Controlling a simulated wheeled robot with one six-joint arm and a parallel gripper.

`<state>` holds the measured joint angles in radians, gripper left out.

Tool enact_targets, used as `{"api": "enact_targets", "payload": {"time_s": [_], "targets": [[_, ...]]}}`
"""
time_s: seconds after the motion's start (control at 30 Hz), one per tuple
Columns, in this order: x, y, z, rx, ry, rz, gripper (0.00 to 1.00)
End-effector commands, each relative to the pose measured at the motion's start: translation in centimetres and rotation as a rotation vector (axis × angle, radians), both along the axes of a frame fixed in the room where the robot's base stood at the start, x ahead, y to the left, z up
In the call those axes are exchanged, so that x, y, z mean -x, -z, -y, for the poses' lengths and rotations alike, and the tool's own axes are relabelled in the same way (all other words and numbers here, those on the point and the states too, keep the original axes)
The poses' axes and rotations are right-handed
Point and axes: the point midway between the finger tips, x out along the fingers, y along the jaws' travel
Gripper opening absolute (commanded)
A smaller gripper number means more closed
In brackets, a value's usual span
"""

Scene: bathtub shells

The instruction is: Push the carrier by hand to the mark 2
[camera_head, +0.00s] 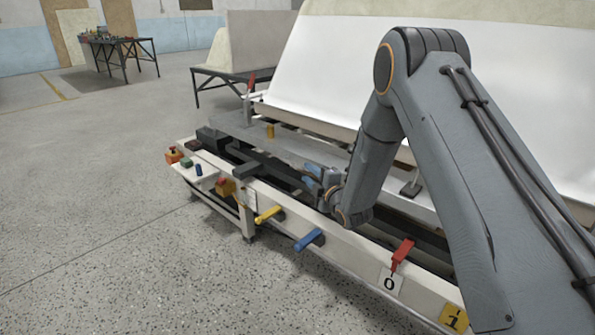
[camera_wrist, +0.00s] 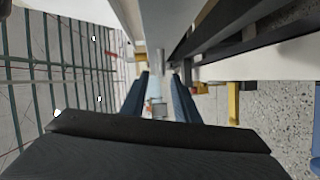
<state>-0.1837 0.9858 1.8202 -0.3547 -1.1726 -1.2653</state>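A long bench with a cream front beam (camera_head: 345,253) runs across the head view. No mark 2 shows. A grey plate (camera_head: 300,155) lies along the bench; I cannot tell which part is the carrier. My gripper (camera_head: 313,182) is low over the bench, behind the front beam. In the wrist view its two blue fingers (camera_wrist: 159,92) stand apart, with a small grey-tipped, pale part (camera_wrist: 157,106) showing between them. Contact cannot be told.
Yellow (camera_head: 268,214), blue (camera_head: 309,239) and red (camera_head: 402,253) handles stick out from the front beam. Coloured controls (camera_head: 186,162) sit at its left end. A large white shell (camera_head: 330,70) rises behind. Open floor (camera_head: 100,230) lies at left.

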Motion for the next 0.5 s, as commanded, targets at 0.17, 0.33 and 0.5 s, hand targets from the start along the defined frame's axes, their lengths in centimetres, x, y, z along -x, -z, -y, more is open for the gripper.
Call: {"api": "enact_targets", "payload": {"time_s": [0.17, 0.33, 0.5], "targets": [[-1.4, 0.2, -2.3, 0.000, -0.017, 0.005, 0.28], [-3.7, 0.5, -4.0, 0.000, -0.020, 0.004, 0.28], [-5.4, 0.7, -4.8, 0.000, -0.017, 0.004, 0.28]]}}
